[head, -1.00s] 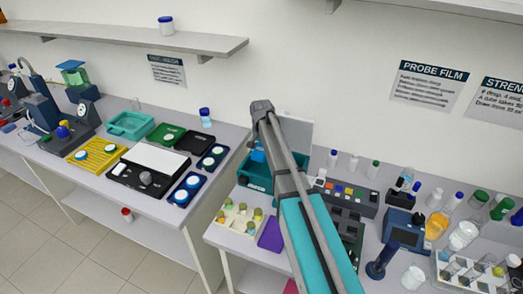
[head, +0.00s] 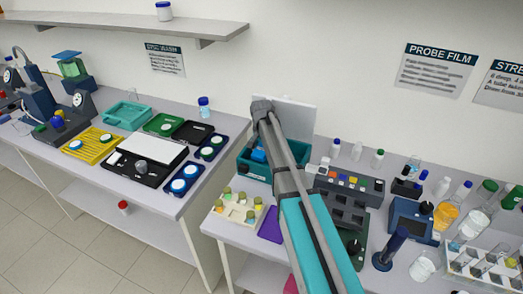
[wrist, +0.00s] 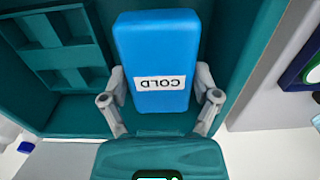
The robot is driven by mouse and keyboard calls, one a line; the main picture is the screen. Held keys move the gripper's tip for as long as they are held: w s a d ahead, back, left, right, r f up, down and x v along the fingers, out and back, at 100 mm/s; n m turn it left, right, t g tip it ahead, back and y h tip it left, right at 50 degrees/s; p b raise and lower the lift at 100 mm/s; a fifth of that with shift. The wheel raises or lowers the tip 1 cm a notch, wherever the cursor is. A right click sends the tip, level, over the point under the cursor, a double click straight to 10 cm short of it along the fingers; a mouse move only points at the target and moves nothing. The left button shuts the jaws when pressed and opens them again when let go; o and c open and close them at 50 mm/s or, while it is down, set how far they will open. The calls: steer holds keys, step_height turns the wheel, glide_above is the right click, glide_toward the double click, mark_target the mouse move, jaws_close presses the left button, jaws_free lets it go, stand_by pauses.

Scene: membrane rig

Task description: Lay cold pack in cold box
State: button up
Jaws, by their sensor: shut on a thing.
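The blue cold pack (wrist: 155,50), with a white COLD label, is between the two grey fingers of my gripper (wrist: 160,100) in the wrist view. My gripper is shut on it. The teal cold box (wrist: 235,50) surrounds the pack, with its walls to both sides; whether the pack touches the floor I cannot tell. In the head view, a bit of the blue pack (head: 258,155) shows inside the cold box (head: 247,168), left of my arm. My arm covers part of the box, and the fingers are hidden there.
A raised pale lid (head: 290,116) stands behind the box. A vial tray (head: 235,212) and a purple pad (head: 270,224) lie in front. A dark block device (head: 343,195) is close on the right. A teal divider (wrist: 55,45) stands inside the box at left.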

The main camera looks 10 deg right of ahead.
steer(key=shift+f+b, duration=1.2)
steer(key=shift+f, duration=0.2)
steer(key=o, duration=0.9)
steer(key=shift+c, duration=0.2)
steer(key=shift+r, duration=0.25)
